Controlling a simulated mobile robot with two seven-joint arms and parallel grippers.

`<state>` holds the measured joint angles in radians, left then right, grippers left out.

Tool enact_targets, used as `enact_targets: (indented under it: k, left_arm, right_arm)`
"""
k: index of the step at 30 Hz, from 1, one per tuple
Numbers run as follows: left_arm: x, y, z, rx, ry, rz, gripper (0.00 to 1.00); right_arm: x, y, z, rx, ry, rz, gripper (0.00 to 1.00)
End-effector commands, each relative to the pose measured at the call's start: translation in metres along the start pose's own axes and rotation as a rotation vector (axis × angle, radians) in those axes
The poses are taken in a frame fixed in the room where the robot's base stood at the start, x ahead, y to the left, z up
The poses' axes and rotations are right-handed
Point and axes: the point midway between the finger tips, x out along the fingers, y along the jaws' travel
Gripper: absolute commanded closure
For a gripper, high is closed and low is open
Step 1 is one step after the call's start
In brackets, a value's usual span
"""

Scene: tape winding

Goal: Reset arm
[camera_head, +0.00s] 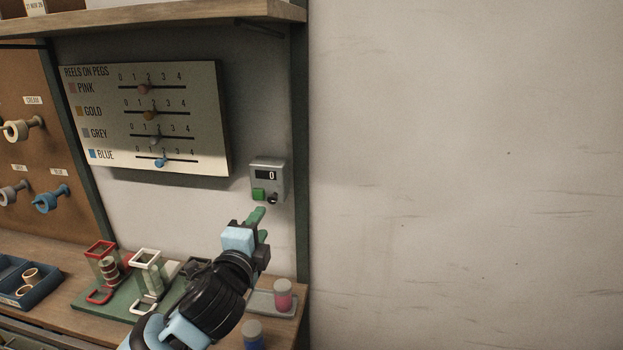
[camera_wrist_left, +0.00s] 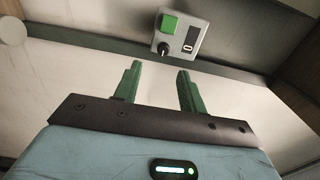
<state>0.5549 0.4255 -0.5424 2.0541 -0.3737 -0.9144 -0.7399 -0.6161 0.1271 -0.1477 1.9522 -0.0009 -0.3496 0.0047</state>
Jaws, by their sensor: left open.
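My left gripper (camera_head: 258,215) is raised in front of the wall, just below a small grey box (camera_head: 280,178) with a green button, a black knob and a display reading 0. In the left wrist view, its two green fingers (camera_wrist_left: 158,88) are apart with nothing between them. The grey box (camera_wrist_left: 195,35) shows beyond the fingertips there, apart from them. My left arm (camera_head: 205,300) reaches up from the bottom of the head view and hides part of the bench. My right gripper is in neither view.
A wooden bench (camera_head: 40,248) holds a blue tray (camera_head: 28,295) with rings, a green base (camera_head: 98,302) with red and white frames, and a grey tray (camera_head: 262,303) with a pink-banded jar (camera_head: 283,297). A counter board (camera_head: 200,90) hangs above. A shelf (camera_head: 180,17) overhangs.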

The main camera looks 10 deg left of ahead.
Motion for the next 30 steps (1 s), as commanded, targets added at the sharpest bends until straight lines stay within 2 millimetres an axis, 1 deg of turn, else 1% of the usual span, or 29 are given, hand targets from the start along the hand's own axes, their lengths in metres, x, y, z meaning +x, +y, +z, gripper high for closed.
enact_targets:
  k: [2,5,6,8,9,11,12,14,15,17,18,20,21,23,24,26,27,30]
  left_arm:
    - [-0.004,0.021,-0.002,-0.043,0.010,0.036,0.59]
    - [-0.015,0.061,-0.005,-0.150,0.028,0.108,0.59]
    - [-0.021,0.082,-0.007,-0.208,0.034,0.145,0.59]
    - [-0.034,0.114,-0.009,-0.300,0.039,0.201,0.59]
    - [-0.043,0.135,-0.010,-0.364,0.038,0.238,0.59]
    - [-0.059,0.165,-0.011,-0.461,0.032,0.292,0.59]
    - [-0.070,0.184,-0.011,-0.523,0.024,0.326,0.59]
    - [-0.089,0.212,-0.012,-0.618,0.008,0.376,0.59]
    - [-0.102,0.229,-0.012,-0.680,-0.006,0.407,0.59]
    - [-0.123,0.255,-0.011,-0.775,-0.033,0.452,0.59]
    - [-0.139,0.272,-0.011,-0.838,-0.054,0.481,0.59]
    - [-0.163,0.295,-0.010,-0.929,-0.092,0.522,0.59]
    - [-0.180,0.311,-0.009,-0.992,-0.121,0.548,0.59]
    - [-0.207,0.332,-0.007,-1.084,-0.169,0.582,0.59]
    - [-0.225,0.344,-0.005,-1.141,-0.203,0.602,0.59]
    - [-0.251,0.361,-0.002,-1.221,-0.254,0.626,0.59]
    - [-0.268,0.370,-0.001,-1.268,-0.288,0.639,0.59]
    - [-0.302,0.387,0.004,-1.363,-0.360,0.658,0.59]
  right_arm:
    - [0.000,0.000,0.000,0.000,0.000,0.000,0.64]
    - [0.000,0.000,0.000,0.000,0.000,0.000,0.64]
    - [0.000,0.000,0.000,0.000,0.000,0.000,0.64]
    - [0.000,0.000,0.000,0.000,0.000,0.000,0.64]
    - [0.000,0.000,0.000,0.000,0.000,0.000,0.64]
    - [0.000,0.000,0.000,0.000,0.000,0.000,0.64]
    - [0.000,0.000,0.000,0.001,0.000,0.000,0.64]
    - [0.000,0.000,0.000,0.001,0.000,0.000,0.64]
    - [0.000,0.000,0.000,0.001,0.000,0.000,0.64]
    - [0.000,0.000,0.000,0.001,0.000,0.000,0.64]
    - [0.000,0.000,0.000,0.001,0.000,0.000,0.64]
    - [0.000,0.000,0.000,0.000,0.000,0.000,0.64]
    - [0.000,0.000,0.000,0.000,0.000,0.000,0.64]
    - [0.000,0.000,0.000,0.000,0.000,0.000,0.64]
    - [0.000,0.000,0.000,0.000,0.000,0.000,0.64]
    - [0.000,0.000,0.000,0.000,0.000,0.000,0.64]
    - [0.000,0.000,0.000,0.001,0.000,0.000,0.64]
    - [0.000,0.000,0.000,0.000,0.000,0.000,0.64]
